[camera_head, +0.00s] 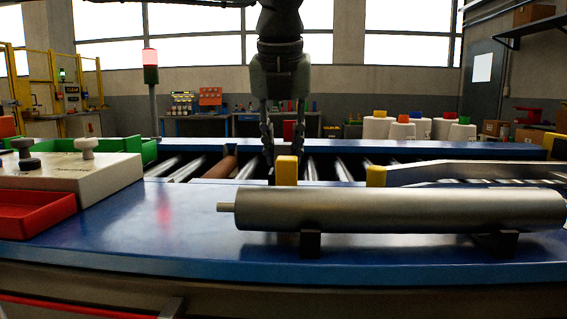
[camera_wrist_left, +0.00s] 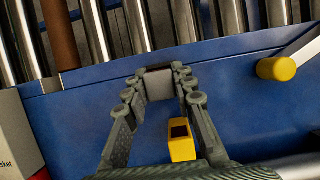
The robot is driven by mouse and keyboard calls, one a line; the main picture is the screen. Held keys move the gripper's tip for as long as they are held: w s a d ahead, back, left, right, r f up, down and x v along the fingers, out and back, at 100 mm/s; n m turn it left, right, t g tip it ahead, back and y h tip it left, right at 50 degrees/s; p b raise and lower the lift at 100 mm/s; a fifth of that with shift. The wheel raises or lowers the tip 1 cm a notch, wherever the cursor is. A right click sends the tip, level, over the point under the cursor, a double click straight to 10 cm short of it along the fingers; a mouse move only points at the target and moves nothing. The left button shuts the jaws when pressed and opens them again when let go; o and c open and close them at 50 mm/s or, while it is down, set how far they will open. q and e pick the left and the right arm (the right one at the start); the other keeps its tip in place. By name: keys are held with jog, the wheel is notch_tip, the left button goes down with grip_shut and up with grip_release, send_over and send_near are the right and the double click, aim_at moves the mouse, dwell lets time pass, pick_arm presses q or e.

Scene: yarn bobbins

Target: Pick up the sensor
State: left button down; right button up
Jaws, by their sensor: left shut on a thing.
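A small yellow block with a dark window, which looks like the sensor (camera_head: 287,171), stands on the blue table near the rollers. It also shows between my left gripper's fingers in the left wrist view (camera_wrist_left: 182,147), nearer the palm than the tips. My left gripper (camera_head: 283,150) points down just behind it. In the wrist view the fingertips (camera_wrist_left: 158,88) close on both sides of a small grey block (camera_wrist_left: 158,84). I cannot tell whether the grey and yellow pieces are joined. In the head view the yellow block hides most of the grip. My right gripper is not in view.
A large grey roller (camera_head: 400,210) lies on dark supports in front. A metal rail with a yellow end (camera_head: 376,176) stands to the right. A pale box with knobs (camera_head: 75,172) and a red tray (camera_head: 30,212) are at left. Conveyor rollers (camera_head: 247,168) run behind.

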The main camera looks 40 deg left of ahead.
aim_at(284, 143)
pick_arm(q)
jog(key=shift+r, duration=0.1)
jog(key=shift+r, duration=0.6)
notch_tip(284, 143, up, 3)
jog(key=shift+f, duration=0.1)
jog(key=s+a+r, duration=0.7)
jog(key=a, duration=0.2)
jog(key=shift+a, duration=0.15)
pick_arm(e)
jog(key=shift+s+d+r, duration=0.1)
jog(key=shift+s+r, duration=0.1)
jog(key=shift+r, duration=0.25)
